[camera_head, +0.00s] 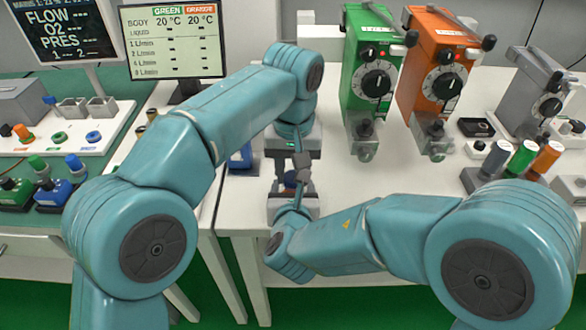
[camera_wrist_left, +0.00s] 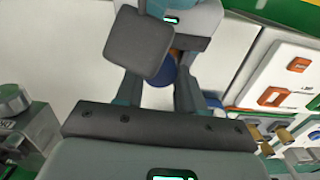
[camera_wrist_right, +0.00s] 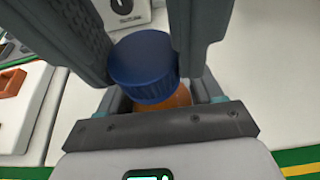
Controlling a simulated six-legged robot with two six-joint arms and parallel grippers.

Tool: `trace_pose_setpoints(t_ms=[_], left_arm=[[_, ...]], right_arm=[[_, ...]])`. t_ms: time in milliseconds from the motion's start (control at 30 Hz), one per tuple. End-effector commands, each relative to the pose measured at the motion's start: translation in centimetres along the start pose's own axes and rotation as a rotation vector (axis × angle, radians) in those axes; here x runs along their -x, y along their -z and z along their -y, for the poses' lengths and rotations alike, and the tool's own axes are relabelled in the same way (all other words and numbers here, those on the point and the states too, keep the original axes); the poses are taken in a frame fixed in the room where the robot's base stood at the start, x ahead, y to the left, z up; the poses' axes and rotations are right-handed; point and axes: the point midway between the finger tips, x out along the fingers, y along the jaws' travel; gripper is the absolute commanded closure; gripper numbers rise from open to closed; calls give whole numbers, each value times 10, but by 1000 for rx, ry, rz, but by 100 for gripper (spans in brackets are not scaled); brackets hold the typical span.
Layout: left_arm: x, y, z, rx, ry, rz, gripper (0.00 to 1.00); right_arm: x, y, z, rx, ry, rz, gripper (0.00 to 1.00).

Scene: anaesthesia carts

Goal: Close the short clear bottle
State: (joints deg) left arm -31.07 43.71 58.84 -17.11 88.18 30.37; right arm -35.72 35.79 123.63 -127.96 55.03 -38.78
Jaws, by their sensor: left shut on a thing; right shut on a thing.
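Both of my grippers meet, facing each other, over the white table. In the right wrist view a ribbed blue cap (camera_wrist_right: 143,66) sits over an orange-brown bottle body (camera_wrist_right: 172,98), seemingly touching it. I cannot tell whether it is fully seated or whether the body is clear. My left gripper (camera_head: 300,165) is shut, apparently on the cap, whose blue shows between its fingers in the left wrist view (camera_wrist_left: 160,74). My right gripper (camera_head: 294,196) is shut, apparently on the bottle body. Fingers hide most of both, and the head view barely shows them.
A green vaporizer (camera_head: 368,75) and an orange vaporizer (camera_head: 436,70) stand behind on the right. A white tray (camera_head: 90,140) with small parts lies on the left table. Bare tabletop (camera_head: 345,178) lies right of my grippers.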

Motion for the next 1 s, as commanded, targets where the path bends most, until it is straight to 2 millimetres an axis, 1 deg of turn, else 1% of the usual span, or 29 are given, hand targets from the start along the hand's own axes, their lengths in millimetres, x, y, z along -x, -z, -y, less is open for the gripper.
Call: trace_pose_setpoints(t_ms=[33,100,200,300,567,600,633,667,900,1000], left_arm=[[0,0,0,-99,0,0,98],[0,0,0,-228,0,0,98],[0,0,0,-352,0,1,98],[0,0,0,-404,0,1,98],[0,0,0,-408,0,1,98],[0,0,0,-407,0,1,49],[0,0,0,-407,0,1,39],[0,0,0,-407,0,1,36],[0,0,0,-406,0,0,36],[7,0,0,-405,0,-2,36]], right_arm=[[0,0,0,0,0,0,100],[0,0,0,0,0,0,100],[0,0,0,0,0,0,100],[0,0,0,0,0,0,100],[0,0,0,0,0,0,100],[0,0,0,0,0,0,100],[0,0,0,0,0,0,100],[0,0,0,0,0,0,100],[0,0,0,0,0,1,100],[0,0,0,0,0,1,100]])
